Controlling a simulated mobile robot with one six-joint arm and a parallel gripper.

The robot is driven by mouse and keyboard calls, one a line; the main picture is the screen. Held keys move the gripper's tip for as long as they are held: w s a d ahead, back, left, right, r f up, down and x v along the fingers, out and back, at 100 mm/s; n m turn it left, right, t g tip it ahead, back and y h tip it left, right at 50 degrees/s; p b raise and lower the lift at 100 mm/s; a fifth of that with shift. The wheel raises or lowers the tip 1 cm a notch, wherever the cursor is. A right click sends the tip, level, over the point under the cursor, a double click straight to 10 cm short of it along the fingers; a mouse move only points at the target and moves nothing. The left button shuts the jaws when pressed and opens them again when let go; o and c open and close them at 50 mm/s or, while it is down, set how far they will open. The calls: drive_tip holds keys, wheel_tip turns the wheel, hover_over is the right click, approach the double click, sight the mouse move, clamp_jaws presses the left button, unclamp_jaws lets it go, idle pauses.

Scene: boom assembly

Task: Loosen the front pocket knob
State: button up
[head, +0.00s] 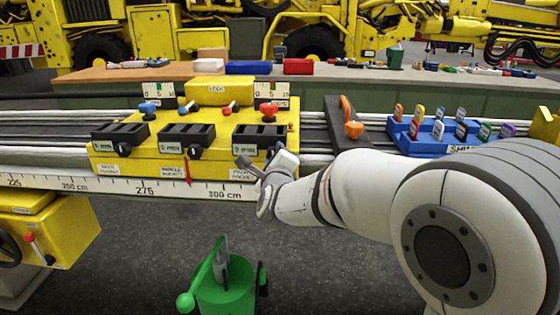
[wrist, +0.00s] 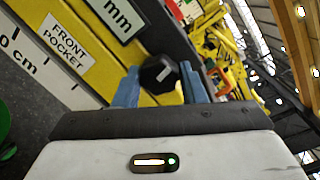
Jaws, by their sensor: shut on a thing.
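The front pocket knob (wrist: 158,74) is a black knob with a white mark, on the yellow carriage front beside the "FRONT POCKET" label (wrist: 69,44). My gripper (wrist: 155,88) has its two blue-grey fingers on either side of the knob and is shut on it. In the head view my gripper (head: 247,165) reaches the lower right of the yellow carriage (head: 222,125), below the front pocket (head: 258,136). The knob is hidden there behind my wrist. Two other black knobs show: the back one (head: 123,149) and the middle one (head: 194,151).
A ruler scale (head: 120,186) with a red pointer runs below the carriage. A blue tray of coloured tags (head: 437,138) and a dark block with an orange lever (head: 352,129) lie to the right. A green bin (head: 225,290) stands on the floor below.

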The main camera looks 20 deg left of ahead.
drive_tip(key=n+p, duration=0.2)
drive_tip(key=n, duration=0.2)
drive_tip(key=n+h+p, duration=0.1)
drive_tip(key=n, duration=0.3)
drive_tip(key=n+p, duration=0.2)
drive_tip(key=n, duration=0.2)
drive_tip(key=shift+s+a+r+n+g+h+p, duration=0.1)
drive_tip(key=shift+a+r+n+g+h+p, duration=0.2)
drive_tip(key=shift+r+h, duration=0.1)
drive_tip(key=shift+f+n+t+h+p, duration=0.15)
drive_tip(key=shift+n+h+p, duration=0.2)
drive_tip(key=shift+n+p, duration=1.4)
drive_tip(key=shift+f+n+t+h+p, duration=0.3)
drive_tip(key=shift+n+p, duration=0.7)
drive_tip(key=shift+n, duration=1.6)
drive_tip(key=shift+n+t+h+p, duration=0.1)
drive_tip(key=shift+n+h+p, duration=0.35)
drive_tip(key=shift+n+p, duration=1.3)
drive_tip(key=shift+n+b, duration=0.4)
drive_tip(key=shift+n, duration=0.1)
